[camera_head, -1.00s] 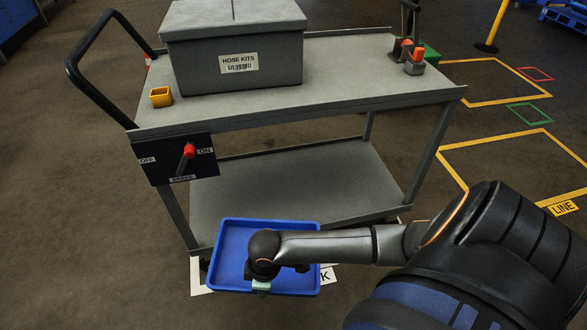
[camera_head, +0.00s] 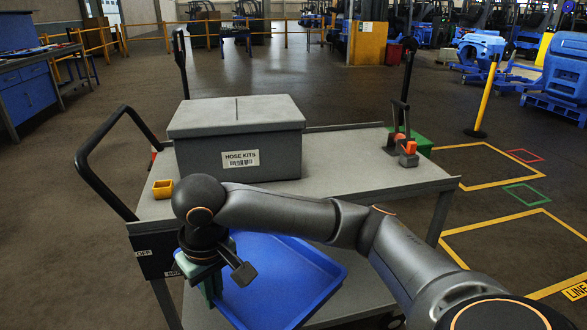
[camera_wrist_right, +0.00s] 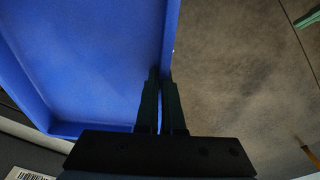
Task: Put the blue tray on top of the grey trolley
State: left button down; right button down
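The blue tray (camera_head: 285,285) hangs in front of the near side of the grey trolley (camera_head: 345,165), covering part of its front edge and lower shelf. It looks tilted. My right gripper (camera_head: 207,283) is at the tray's left side in the head view. In the right wrist view its two fingers (camera_wrist_right: 160,105) are closed on the wall of the tray (camera_wrist_right: 90,60). The arm hides part of the tray's far rim. The trolley's top has bare room right of the grey box.
A grey lidded "HOSE KITS" box (camera_head: 237,138) takes the left part of the trolley top. A small yellow cup (camera_head: 163,189) stands at its left corner. An orange-and-grey fixture (camera_head: 406,148) is at the right end. A black handle (camera_head: 92,165) rises at the left.

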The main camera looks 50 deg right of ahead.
aim_at(341, 155)
jog(key=k+l, duration=0.2)
jog(key=l, duration=0.2)
jog(key=k+l, duration=0.15)
jog(key=l, duration=0.2)
jog(key=k+l, duration=0.2)
jog(key=l, duration=0.2)
jog(key=k+l, duration=0.2)
jog(key=l, duration=0.15)
